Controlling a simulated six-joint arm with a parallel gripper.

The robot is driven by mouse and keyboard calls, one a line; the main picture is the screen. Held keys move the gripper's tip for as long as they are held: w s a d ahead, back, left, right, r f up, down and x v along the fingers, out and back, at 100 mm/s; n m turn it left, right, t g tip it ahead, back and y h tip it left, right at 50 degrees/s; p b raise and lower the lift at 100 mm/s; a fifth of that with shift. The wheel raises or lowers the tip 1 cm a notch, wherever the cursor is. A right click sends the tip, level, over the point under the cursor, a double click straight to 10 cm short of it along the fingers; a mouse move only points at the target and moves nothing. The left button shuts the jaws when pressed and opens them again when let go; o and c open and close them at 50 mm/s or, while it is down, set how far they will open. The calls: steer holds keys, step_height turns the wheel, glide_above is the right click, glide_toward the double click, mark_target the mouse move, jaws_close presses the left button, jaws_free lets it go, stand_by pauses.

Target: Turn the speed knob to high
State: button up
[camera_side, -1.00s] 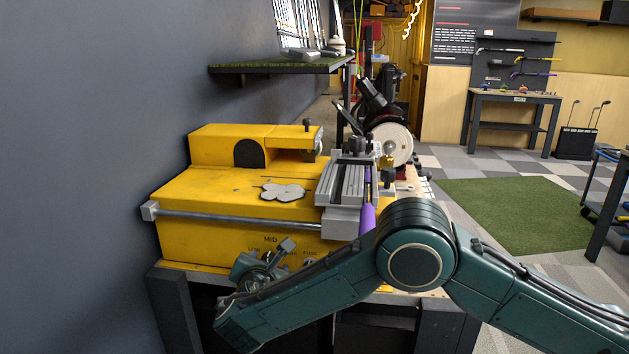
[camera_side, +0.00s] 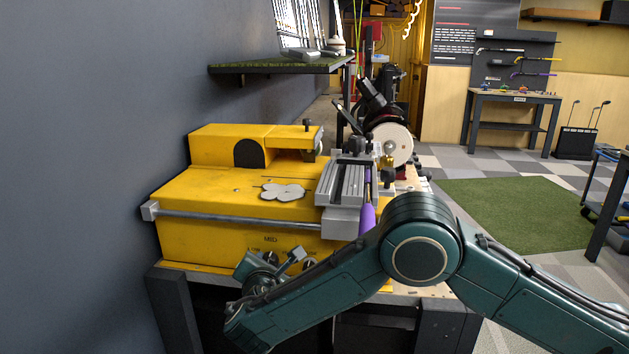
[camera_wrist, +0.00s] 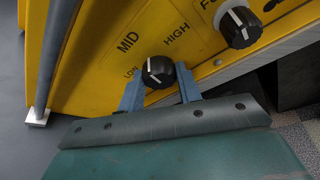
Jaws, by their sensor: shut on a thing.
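The speed knob (camera_wrist: 157,72) is black and round with a white pointer line. It sits on the yellow front panel, with LOW, MID and HIGH labels around it. In the wrist view my gripper (camera_wrist: 159,76) has one blue-grey finger on each side of the knob and is shut on it. The white line shows on the left part of the knob face, on the LOW-to-MID side; its exact setting is hard to tell. In the side view my gripper is low at the machine's front, and my wrist partly hides the knob.
A second black knob (camera_wrist: 240,27) is close by on the same panel. A grey bar (camera_side: 240,223) runs along the machine's front above the panel. A clamp (camera_side: 345,185) on the yellow machine (camera_side: 190,205) holds a purple-gripped shaft (camera_side: 367,218).

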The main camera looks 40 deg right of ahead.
steer(key=m+t, duration=0.2)
steer(key=m, duration=0.1)
steer(key=m+t, duration=0.2)
steer(key=m, duration=0.2)
steer(key=shift+s+f+m+y, duration=0.1)
steer(key=shift+f+m+y, duration=0.1)
steer(key=shift+m+y, duration=0.15)
stand_by(0.5)
steer(key=o, duration=1)
steer(key=shift+s, duration=0.1)
steer(key=v, duration=1.3)
steer(key=shift+s, duration=0.3)
steer(key=shift+r, duration=0.15)
